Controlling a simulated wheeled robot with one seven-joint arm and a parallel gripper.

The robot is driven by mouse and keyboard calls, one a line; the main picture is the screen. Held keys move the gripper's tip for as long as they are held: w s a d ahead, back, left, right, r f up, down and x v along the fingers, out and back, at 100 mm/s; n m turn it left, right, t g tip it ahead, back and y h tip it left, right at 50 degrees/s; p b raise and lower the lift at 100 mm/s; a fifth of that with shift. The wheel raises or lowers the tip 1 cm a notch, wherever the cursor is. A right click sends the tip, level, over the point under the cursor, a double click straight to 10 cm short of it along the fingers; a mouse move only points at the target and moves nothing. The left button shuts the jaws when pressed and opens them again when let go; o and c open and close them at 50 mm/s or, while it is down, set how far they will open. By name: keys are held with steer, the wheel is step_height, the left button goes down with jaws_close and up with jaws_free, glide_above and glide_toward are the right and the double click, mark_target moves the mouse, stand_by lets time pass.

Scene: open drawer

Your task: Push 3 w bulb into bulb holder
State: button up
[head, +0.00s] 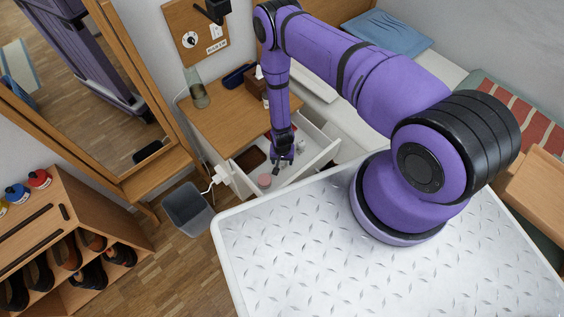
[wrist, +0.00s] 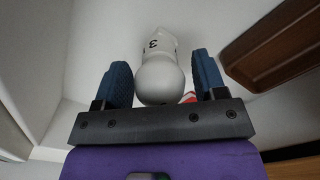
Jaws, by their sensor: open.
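A pale grey-white bulb (wrist: 162,78) shows in the wrist view, its round end toward me and its narrower part, marked "3", pointing away. It lies between the two blue fingers of my gripper (wrist: 160,62). The fingers are open, with a gap visible on each side of the bulb. In the head view my gripper (head: 282,163) points down into the open white drawer (head: 318,158). I cannot pick out a bulb holder in either view.
A brown tray (wrist: 290,45) is at right in the wrist view, and a red-and-white item shows partly behind the bulb. The wooden desk (head: 213,115) stands behind; a grey bin (head: 188,209) is at left.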

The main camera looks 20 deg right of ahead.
steer(key=shift+f, duration=0.15)
steer(key=shift+c, duration=0.5)
steer(key=c, duration=0.9)
steer(key=shift+o, duration=0.2)
step_height(320, 180, up, 10)
steer(key=shift+r, duration=0.1)
